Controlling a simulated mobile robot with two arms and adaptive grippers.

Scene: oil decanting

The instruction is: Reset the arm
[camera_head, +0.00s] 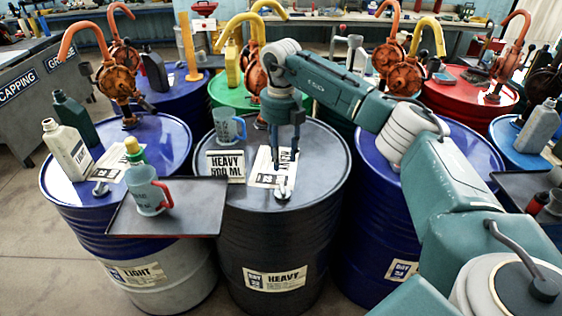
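My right arm reaches in from the right. Its gripper (284,160) points down over the top of the dark HEAVY barrel (325,170). Its two dark fingers look apart, with part of a paper label (264,172) showing between and beside them; nothing is seen held. A small silver fitting (284,190) on the barrel top lies just below the fingertips; whether they touch it is unclear. My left gripper is not in view.
A blue-grey jug (229,127) and a HEAVY 500 ML card (226,166) stand left of my gripper. A cream bottle (68,150) stands farther left. Barrels with orange pumps (119,80) crowd the back.

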